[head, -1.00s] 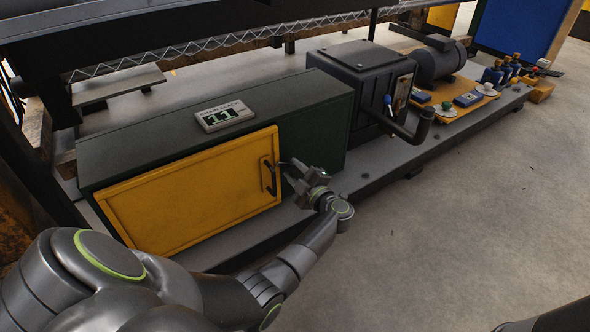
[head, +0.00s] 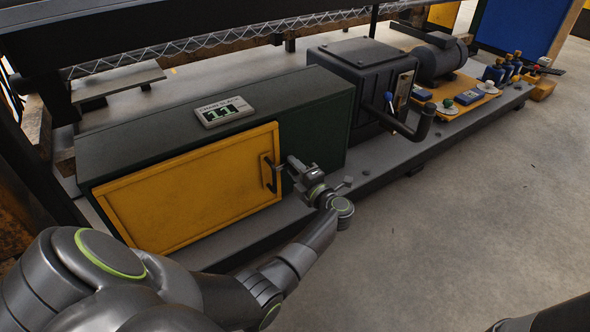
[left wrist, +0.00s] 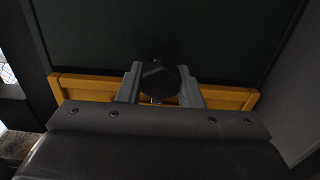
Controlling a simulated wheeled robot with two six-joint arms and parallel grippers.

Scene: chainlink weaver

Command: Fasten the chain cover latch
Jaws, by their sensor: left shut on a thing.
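The yellow chain cover (head: 185,200) stands upright on the front of a long dark green housing (head: 320,125), with a black bar handle (head: 269,175) at its right edge. My left gripper (head: 296,164) is just right of the handle, at the green front. In the left wrist view, the left gripper (left wrist: 161,92) has its two grey fingers on either side of a dark rounded latch knob (left wrist: 160,77) and is shut on it. The yellow cover's edge (left wrist: 75,86) shows behind the fingers. In the head view the knob is mostly hidden by the gripper. My right gripper is out of view.
A counter plate (head: 224,111) sits on the housing. Floor at the right is clear.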

